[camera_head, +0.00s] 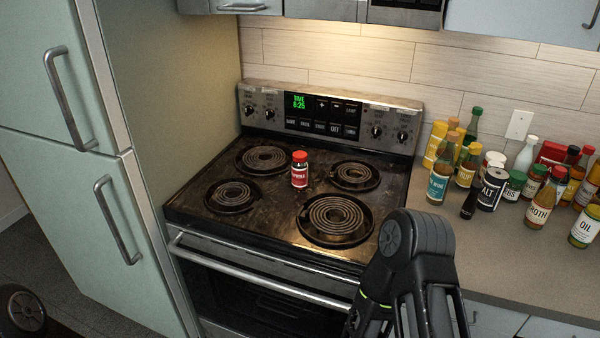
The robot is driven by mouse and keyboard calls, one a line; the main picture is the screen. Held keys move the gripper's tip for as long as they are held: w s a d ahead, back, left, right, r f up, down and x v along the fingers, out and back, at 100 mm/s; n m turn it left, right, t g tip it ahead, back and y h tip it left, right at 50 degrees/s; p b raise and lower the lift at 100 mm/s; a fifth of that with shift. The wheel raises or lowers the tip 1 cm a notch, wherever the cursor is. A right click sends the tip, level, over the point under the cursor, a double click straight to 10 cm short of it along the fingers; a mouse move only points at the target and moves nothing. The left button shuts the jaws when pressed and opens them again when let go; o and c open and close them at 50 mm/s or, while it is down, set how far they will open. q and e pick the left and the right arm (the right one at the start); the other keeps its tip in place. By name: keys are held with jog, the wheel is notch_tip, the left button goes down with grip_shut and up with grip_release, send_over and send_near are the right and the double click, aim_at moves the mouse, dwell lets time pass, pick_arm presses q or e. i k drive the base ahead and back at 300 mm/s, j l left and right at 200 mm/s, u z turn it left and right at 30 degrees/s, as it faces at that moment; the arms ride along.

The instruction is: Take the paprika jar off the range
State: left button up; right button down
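The paprika jar (300,172) is small, with a red cap and a red and white label. It stands upright on the cooktop of the range (270,214), between the coil burners and near the middle. One of my dark arms rises at the lower right, in front of the range and counter, apart from the jar. Its fingertips do not show, so I cannot tell its state. Only a dark rounded part shows at the lower left corner, and no left gripper is seen. Nothing touches the jar except the cooktop.
Several bottles and spice jars, including a salt can (492,189), crowd the counter (480,240) right of the range. The front of that counter is bare. A pale green fridge (60,150) stands at the left. The oven handle (260,272) juts out in front.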

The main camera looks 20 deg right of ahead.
aim_at(299, 171)
jog(key=i+j+z, duration=0.1)
jog(key=z, duration=1.3)
jog(key=j+z, duration=0.75)
jog(key=j, duration=0.2)
jog(key=j+z, duration=0.35)
jog(key=k+j, duration=0.1)
jog(key=j, duration=0.35)
jog(key=k+j+z, duration=0.1)
jog(key=j, duration=0.4)
